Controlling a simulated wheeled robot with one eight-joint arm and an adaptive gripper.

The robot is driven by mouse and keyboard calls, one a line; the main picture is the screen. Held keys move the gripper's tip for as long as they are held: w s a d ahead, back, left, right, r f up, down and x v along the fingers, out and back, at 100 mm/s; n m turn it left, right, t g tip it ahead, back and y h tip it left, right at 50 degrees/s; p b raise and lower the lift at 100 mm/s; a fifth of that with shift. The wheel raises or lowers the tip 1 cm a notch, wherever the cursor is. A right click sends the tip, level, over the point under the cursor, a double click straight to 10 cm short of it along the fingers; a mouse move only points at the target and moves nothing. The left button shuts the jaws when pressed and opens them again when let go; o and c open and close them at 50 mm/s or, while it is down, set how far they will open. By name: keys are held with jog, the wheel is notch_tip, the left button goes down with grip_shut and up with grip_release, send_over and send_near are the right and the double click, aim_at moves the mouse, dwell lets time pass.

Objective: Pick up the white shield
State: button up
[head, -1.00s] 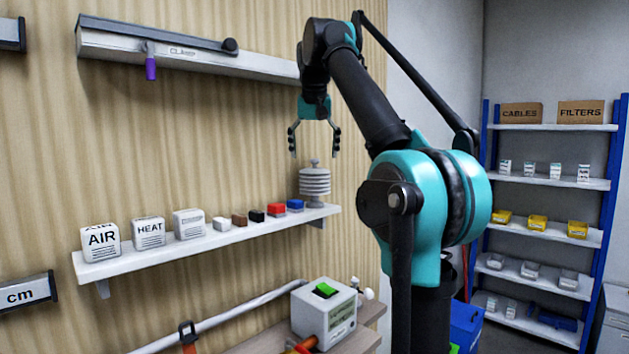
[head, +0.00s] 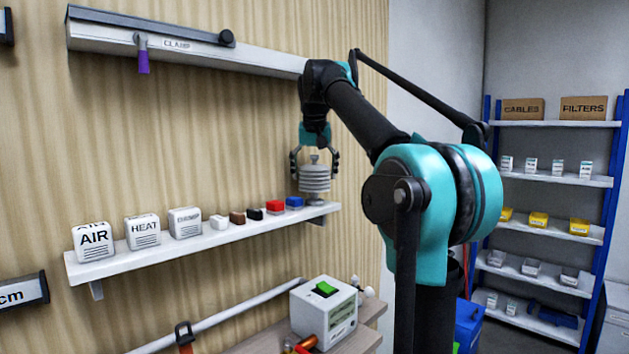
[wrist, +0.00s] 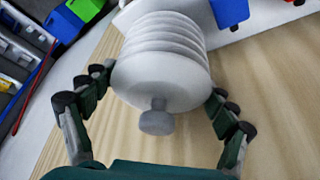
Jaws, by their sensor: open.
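The white shield (head: 315,180) is a ribbed, stacked-disc cylinder with a small knob on top. It stands upright at the right end of the wall shelf (head: 240,226). My gripper (head: 314,172) is open and points down over it, with a finger on either side of its upper part. In the wrist view the shield (wrist: 165,65) lies between the spread fingers of my gripper (wrist: 160,98), its knob toward the palm. Gaps show between the fingers and the shield there. The shield's far side is hidden.
A blue block (head: 294,202) and a red block (head: 275,206) sit on the shelf close left of the shield. Black, brown and white blocks and lettered boxes (head: 93,242) line the shelf further left. A clamp rail (head: 185,45) runs above. A device with a green switch (head: 323,312) stands below.

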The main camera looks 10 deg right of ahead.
jog(key=shift+x, duration=1.05)
jog(key=c, duration=0.9)
jog(key=shift+s+r, duration=0.1)
jog(key=shift+c, duration=0.2)
